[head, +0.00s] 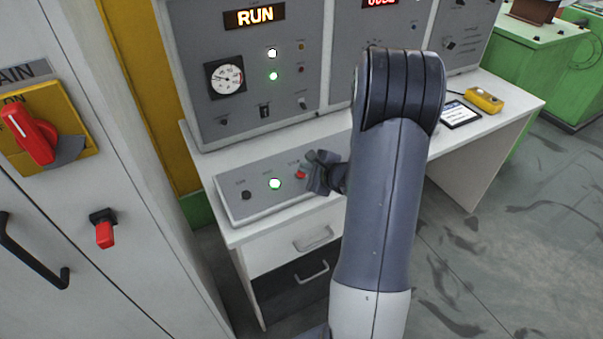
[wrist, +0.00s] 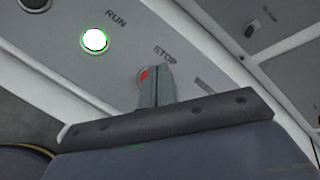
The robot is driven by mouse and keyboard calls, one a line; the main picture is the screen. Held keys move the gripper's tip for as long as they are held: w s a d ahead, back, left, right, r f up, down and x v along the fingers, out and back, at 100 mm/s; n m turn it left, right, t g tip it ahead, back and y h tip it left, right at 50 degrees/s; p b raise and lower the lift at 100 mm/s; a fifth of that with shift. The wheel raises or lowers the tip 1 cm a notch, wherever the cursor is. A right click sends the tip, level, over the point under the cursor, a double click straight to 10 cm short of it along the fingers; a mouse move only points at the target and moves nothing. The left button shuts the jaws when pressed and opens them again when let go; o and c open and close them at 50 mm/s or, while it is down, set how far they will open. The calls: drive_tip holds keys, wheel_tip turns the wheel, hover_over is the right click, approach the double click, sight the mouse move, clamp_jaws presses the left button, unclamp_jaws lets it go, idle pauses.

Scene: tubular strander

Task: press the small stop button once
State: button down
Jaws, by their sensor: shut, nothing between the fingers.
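The small red stop button (head: 300,175) sits on the sloped grey control box (head: 240,207) on the desk, right of the lit button. In the wrist view the red button (wrist: 145,75) shows under the STOP label, mostly hidden behind my fingers. My gripper (head: 318,172) is shut and empty, with its fingertips right beside the stop button. In the wrist view the shut fingertips (wrist: 154,72) overlap the button's right side. I cannot tell whether they touch it. The RUN button (wrist: 95,40) glows white-green, and the panel display (head: 254,17) reads RUN.
The upright panel with a round gauge (head: 225,78) stands behind the control box. A cabinet on the left has a red rotary switch (head: 30,135) and a red-handled knob (head: 104,230). A tablet (head: 460,114) and a yellow device (head: 485,100) lie on the desk at right.

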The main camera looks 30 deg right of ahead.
drive_tip(key=shift+f+b, duration=0.15)
drive_tip(key=shift+b, duration=0.15)
drive_tip(key=shift+w+f+b, duration=0.1)
drive_tip(key=shift+f+b, duration=0.2)
drive_tip(key=shift+b, duration=0.2)
drive_tip(key=shift+w+f+b, duration=0.1)
drive_tip(key=shift+f+b, duration=0.2)
drive_tip(key=shift+b, duration=0.3)
idle(0.4)
idle(0.4)
drive_tip(key=shift+s+r+p, duration=0.25)
drive_tip(key=shift+r+p, duration=0.05)
drive_tip(key=shift+r, duration=0.45)
drive_tip(key=r+p, duration=0.1)
drive_tip(key=r, duration=0.1)
drive_tip(key=s+r+p, duration=0.1)
drive_tip(key=r, duration=0.2)
drive_tip(key=shift+s+p, duration=0.2)
drive_tip(key=shift+p, duration=0.15)
drive_tip(key=shift+f, duration=0.15)
